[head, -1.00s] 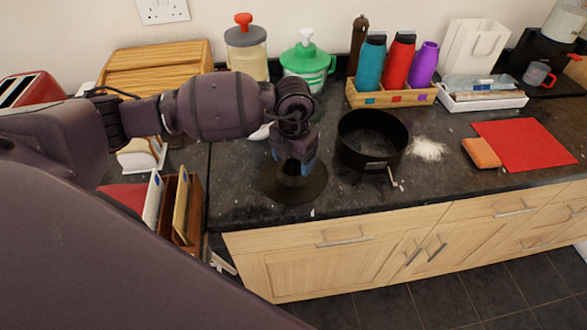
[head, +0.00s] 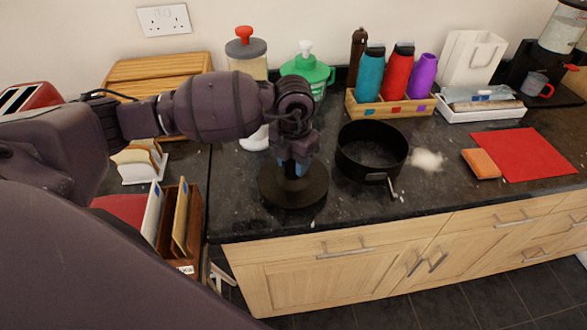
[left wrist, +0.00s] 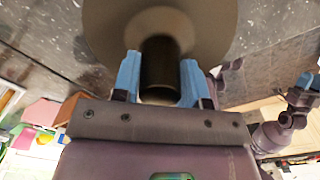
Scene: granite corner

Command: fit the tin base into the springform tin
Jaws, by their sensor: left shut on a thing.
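The tin base (head: 312,192) is a dark round disc with an upright knob in its middle. My left gripper (head: 294,168) points down over it and is shut on that knob. In the left wrist view the blue fingertips (left wrist: 160,80) stand on either side of the dark knob, with the tin base (left wrist: 205,25) beyond. The springform tin (head: 372,168) is a black open ring on the counter, just right of the base, with its latch at the front. Whether the base is clear of the counter is hard to tell. My right gripper is not in the head view.
A wooden rack of bottles (head: 392,106) stands behind the tin. White powder (head: 428,160), an orange sponge (head: 481,163) and a red mat (head: 525,153) lie to its right. The counter's front edge is close.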

